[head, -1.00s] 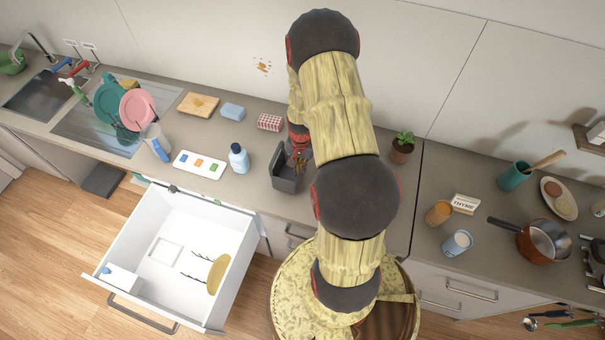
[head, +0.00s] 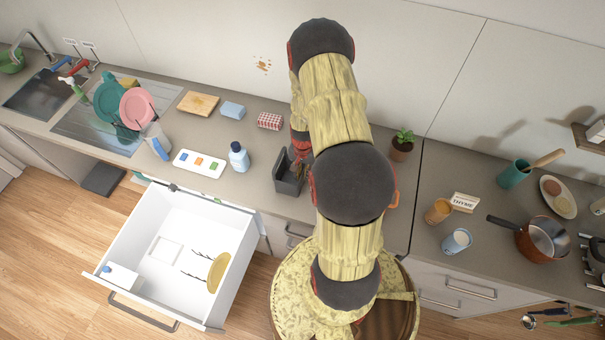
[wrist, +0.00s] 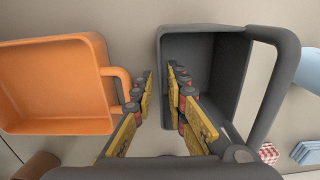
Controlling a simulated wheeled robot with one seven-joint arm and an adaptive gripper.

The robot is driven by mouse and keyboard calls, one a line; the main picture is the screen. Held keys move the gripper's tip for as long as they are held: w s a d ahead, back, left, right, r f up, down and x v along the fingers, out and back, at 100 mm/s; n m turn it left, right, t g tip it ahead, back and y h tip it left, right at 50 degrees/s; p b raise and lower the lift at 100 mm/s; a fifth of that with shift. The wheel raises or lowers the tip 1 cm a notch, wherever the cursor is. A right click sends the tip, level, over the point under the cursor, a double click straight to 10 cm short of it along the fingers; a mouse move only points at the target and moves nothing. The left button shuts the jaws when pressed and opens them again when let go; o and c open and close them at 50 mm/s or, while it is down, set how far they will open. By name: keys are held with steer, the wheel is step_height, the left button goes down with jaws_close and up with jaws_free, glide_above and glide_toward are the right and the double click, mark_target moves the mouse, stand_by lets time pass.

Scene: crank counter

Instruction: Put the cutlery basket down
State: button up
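The cutlery basket, a dark grey box with a loop handle, appears to stand upright on the counter (head: 230,190) in the head view (head: 287,182). In the wrist view the basket (wrist: 203,45) looks empty, with its handle on the right. My gripper (wrist: 160,82) straddles the basket's left wall in the wrist view, one finger inside and one outside. A gap shows between the outer finger and the wall, so the gripper looks open. In the head view my arm mostly hides the gripper (head: 301,163).
An orange handled container (wrist: 55,85) is close to the outer finger. A blue-capped bottle (head: 239,157), checkered box (head: 270,121) and plant pot (head: 401,150) stand around the basket. An open white drawer (head: 185,245) juts out below the counter.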

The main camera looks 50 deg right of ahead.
steer(key=shift+o, duration=0.8)
steer(key=shift+r, duration=0.3)
step_height(320, 180, up, 11)
steer(key=b, duration=0.1)
steer(key=w+a+r+n+t, duration=0.1)
steer(key=w+a+r+n, duration=0.15)
steer(key=a+r, duration=0.6)
steer(key=w+a+r+n+t, duration=0.1)
steer(key=a+r+n, duration=0.3)
steer(key=r, duration=0.8)
steer(key=s+a+r+n+t, duration=0.3)
steer(key=s+a+r+n, duration=0.4)
steer(key=s+a+r, duration=0.6)
steer(key=a+r, duration=0.2)
steer(key=a, duration=0.2)
steer(key=shift+a, duration=0.15)
steer(key=shift+f, duration=0.1)
